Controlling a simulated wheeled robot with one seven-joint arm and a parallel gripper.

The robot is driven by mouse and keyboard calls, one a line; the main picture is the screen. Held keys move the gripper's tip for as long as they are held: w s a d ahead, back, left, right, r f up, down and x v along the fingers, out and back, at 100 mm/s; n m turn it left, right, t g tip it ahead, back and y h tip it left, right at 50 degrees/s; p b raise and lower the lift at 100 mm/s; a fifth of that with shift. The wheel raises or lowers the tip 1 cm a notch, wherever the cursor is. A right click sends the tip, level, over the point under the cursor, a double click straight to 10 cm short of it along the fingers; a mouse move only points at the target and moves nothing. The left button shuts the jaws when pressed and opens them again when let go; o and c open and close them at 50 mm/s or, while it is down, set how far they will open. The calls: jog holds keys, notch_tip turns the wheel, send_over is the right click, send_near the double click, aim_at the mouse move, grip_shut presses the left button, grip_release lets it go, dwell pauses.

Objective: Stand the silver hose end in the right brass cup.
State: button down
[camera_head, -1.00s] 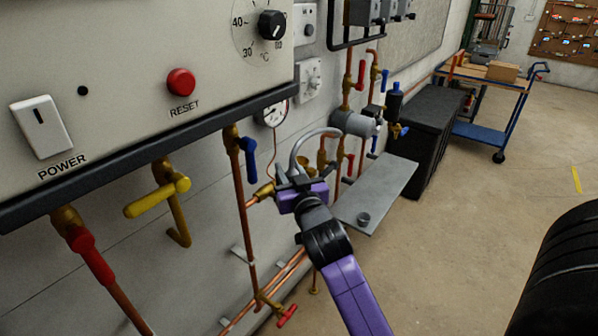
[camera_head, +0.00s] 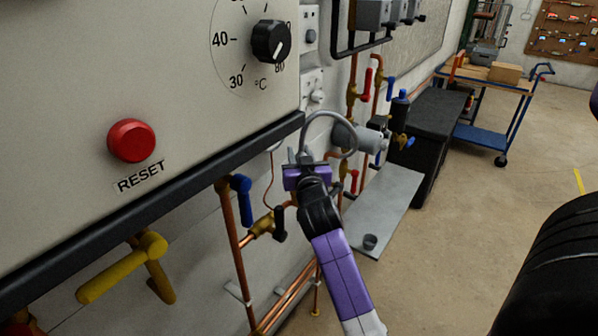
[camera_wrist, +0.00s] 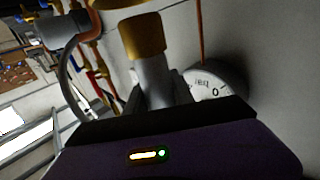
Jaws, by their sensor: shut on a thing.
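My gripper (camera_head: 306,172) is shut on the silver hose end (camera_wrist: 154,80), which stands out from between the fingers in the wrist view. Its grey hose (camera_head: 304,128) arches up from my gripper and over to the right. In the wrist view a brass piece (camera_wrist: 143,36) shows at the far end of the silver part. I cannot tell whether it is a collar on the hose end or a cup. No brass cup can be made out clearly in the head view, where my gripper and arm cover part of the pipework.
The boiler panel's dark lower edge (camera_head: 150,205) runs close on the left. A brass valve with a black handle (camera_head: 279,224) lies just below left of my gripper. A grey shelf (camera_head: 393,205) stands at the right. A gauge (camera_wrist: 213,83) is near in the wrist view.

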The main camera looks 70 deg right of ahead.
jog(key=shift+f, duration=2.3)
jog(key=shift+f+b, duration=0.3)
jog(key=shift+b, duration=0.15)
jog(key=c, duration=1.1)
grip_release()
jog(key=shift+r+p, duration=0.45)
jog(key=shift+p, duration=0.1)
jog(key=shift+f+b+v, duration=0.1)
jog(key=shift+b+v, duration=1.05)
jog(key=shift+v, duration=1.9)
jog(key=shift+f+b+v, duration=0.15)
jog(key=shift+b+v, duration=0.95)
jog(key=shift+v, duration=1.95)
jog(key=shift+d, duration=0.1)
